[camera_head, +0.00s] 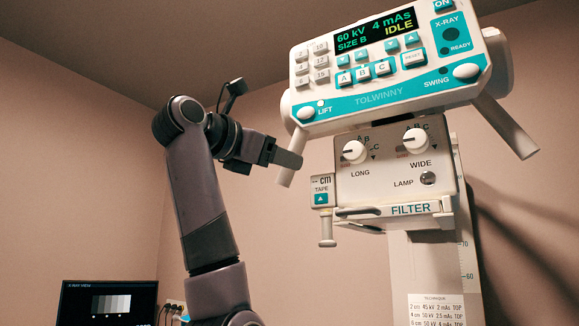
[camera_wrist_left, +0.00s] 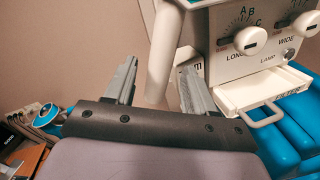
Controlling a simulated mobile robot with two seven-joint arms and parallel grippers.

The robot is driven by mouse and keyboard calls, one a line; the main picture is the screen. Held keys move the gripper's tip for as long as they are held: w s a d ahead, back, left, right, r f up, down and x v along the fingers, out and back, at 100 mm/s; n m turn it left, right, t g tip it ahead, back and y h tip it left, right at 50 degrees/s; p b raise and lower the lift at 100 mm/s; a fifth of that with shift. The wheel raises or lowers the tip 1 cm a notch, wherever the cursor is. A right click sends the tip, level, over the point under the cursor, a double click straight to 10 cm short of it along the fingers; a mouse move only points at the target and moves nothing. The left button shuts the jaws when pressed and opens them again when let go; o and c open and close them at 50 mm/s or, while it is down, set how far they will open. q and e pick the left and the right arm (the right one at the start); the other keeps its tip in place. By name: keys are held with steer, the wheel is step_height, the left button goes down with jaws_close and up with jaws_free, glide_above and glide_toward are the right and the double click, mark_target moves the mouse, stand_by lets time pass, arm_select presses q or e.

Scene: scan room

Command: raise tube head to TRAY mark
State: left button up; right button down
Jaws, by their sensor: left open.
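The tube head (camera_head: 402,70) is a white and teal box at upper right, its display reading 60 kV, 4 mAs, SIZE B, IDLE. Its LIFT knob (camera_head: 306,113) is at lower left. Below the knob slants a pale handle bar (camera_head: 284,179). My left gripper (camera_head: 291,159) is level with this bar and partly covers it. In the left wrist view the bar (camera_wrist_left: 161,50) appears between the two open fingers (camera_wrist_left: 157,68); I cannot tell whether either touches it. The TRAY mark is not visible. My right gripper is not in view.
A collimator box (camera_head: 397,168) with LONG and WIDE knobs and a FILTER drawer (camera_head: 408,209) hangs under the head. The column behind shows scale numbers (camera_head: 464,243) 70 and 60. A monitor (camera_head: 107,303) stands at lower left. Open air lies left of my arm.

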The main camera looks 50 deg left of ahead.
arm_select(q)
steer(key=s, duration=0.3)
steer(key=shift+s+d+b, duration=0.2)
steer(key=shift+s+b, duration=0.15)
stand_by(0.3)
